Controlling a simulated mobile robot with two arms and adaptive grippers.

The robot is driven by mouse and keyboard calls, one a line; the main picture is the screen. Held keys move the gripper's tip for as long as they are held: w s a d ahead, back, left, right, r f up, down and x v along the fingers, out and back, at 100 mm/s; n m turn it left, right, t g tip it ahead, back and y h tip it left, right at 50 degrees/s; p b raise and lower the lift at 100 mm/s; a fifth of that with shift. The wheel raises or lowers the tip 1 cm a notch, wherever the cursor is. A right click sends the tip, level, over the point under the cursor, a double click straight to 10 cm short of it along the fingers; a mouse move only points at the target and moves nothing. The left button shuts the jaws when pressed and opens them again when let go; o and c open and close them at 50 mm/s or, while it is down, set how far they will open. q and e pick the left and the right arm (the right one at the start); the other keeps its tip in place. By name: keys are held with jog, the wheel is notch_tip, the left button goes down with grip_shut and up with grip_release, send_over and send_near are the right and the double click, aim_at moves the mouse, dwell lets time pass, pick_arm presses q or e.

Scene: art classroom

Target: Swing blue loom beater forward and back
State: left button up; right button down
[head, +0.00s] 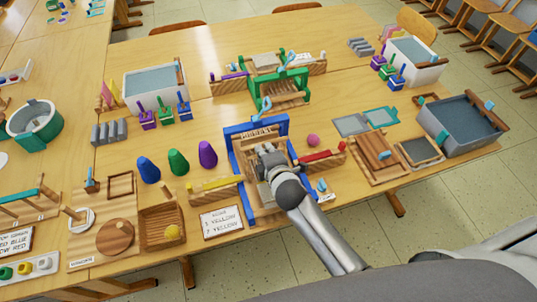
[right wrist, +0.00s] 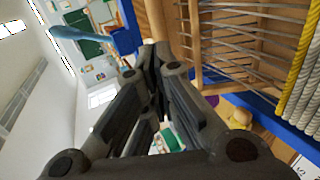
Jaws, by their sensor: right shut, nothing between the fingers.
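The blue loom (head: 233,160) stands on the front table, with a blue upright frame and crossbar (head: 270,122) at its far side. A light blue handle (head: 264,103) sticks up from the crossbar; a light blue rod also shows in the right wrist view (right wrist: 72,32). My right gripper (head: 264,153) is over the loom's middle, on the near side of the crossbar, and hides part of the loom. In the right wrist view its fingers (right wrist: 153,58) are shut and empty, beside the wooden frame and grey threads (right wrist: 235,45). I cannot tell whether they touch it. My left gripper is out of view.
A yellow-topped wooden piece (head: 215,184) lies left of the loom and a red one (head: 320,156) right. Blue, green and purple cones (head: 177,162) stand to the left. A card (head: 221,223) lies in front. A green loom (head: 255,82) stands behind.

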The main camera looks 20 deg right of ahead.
jog(key=shift+r+x, duration=0.15)
jog(key=shift+x, duration=0.8)
jog(key=shift+r+x, duration=0.2)
jog(key=shift+x, duration=0.7)
jog(key=shift+w, duration=0.15)
